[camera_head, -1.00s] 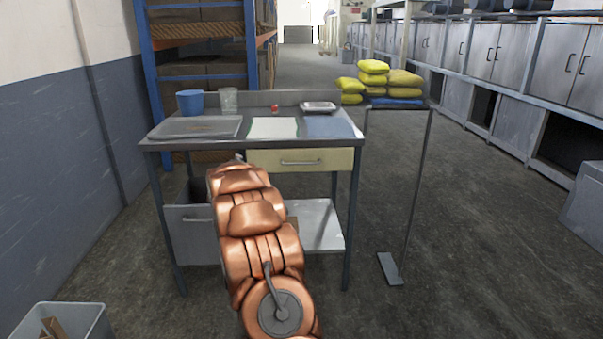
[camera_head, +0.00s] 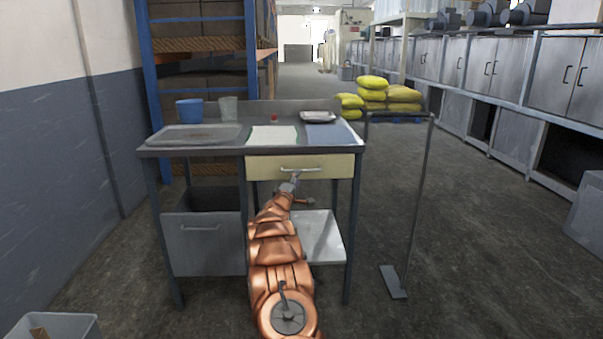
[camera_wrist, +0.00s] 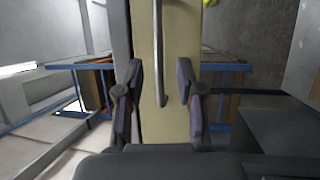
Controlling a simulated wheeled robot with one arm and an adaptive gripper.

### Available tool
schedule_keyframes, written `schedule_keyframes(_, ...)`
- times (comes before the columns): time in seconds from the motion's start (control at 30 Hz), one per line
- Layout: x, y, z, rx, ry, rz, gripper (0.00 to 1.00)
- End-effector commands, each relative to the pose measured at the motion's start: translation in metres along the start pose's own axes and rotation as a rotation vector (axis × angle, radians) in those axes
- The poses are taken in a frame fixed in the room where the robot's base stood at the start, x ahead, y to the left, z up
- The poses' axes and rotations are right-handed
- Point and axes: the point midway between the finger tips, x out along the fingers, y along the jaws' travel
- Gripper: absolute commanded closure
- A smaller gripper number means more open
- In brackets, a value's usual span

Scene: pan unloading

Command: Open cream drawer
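The cream drawer (camera_head: 322,167) is shut under the right part of the metal table top (camera_head: 205,146), with a thin silver bar handle (camera_head: 301,169) across its front. My gripper (camera_head: 294,178) is just in front of the drawer, by the handle. In the wrist view the drawer front (camera_wrist: 178,70) runs upright through the middle. The handle (camera_wrist: 158,60) passes between the two dark fingers of my gripper (camera_wrist: 160,88). The fingers are spread, with a gap on both sides of the handle.
A grey lower drawer (camera_head: 205,245) stands pulled out at left, with a shelf (camera_head: 322,238) beside it. A blue pot (camera_head: 189,110), a glass (camera_head: 228,109) and a small tray (camera_head: 319,117) stand on top. A thin metal stand (camera_head: 420,200) is right of the table.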

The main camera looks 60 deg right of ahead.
Motion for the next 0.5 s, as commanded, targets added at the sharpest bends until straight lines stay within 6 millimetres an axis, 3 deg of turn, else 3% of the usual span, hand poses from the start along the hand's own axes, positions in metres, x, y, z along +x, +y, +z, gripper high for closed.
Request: schedule_keyframes(0.5,0.033,0.002,0.001,0.003,-0.001,0.005,0.63)
